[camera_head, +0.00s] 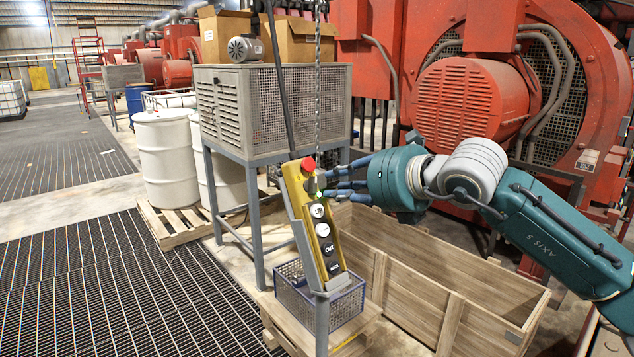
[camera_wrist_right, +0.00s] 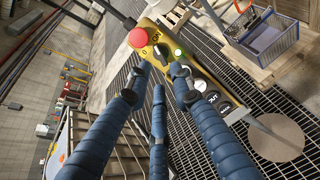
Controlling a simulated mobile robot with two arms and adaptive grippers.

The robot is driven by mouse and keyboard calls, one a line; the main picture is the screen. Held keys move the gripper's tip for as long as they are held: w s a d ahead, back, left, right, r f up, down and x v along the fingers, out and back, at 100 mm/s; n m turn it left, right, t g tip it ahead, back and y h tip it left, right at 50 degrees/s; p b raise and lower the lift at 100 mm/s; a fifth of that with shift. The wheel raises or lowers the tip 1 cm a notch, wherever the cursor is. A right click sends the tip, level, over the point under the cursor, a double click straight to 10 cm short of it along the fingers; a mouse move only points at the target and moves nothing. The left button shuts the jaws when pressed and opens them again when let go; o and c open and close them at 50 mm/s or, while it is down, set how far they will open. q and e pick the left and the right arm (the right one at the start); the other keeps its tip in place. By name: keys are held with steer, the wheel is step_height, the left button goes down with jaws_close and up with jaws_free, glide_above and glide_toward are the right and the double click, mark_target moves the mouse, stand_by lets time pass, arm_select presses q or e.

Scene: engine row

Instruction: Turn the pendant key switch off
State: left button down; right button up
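A small dark piece, seemingly the key switch (camera_wrist_right: 162,52), lies between those marks, partly hidden by the fingers. My right gripper (camera_head: 326,184) is at the pendant's upper right side. In the wrist view its blue fingertips (camera_wrist_right: 158,75) stand apart, close to the key area; contact is unclear. My left gripper is not in view.
A wooden crate (camera_head: 460,322) stands below my right arm. A blue wire basket (camera_head: 347,308) sits behind the pendant's lower end. A grey mesh cabinet (camera_head: 230,112) and white drums (camera_head: 166,160) stand behind it. Red machinery (camera_head: 470,95) fills the back right.

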mark_target(314, 186)
steer(key=p+x, duration=0.2)
steer(key=x, duration=0.4)
steer(key=shift+w+a, duration=0.1)
steer(key=shift+w, duration=0.05)
steer(key=shift+w+a+f+p, duration=0.3)
steer(key=shift+w+a+p, duration=0.1)
steer(key=shift+w, duration=0.1)
jaws_close()
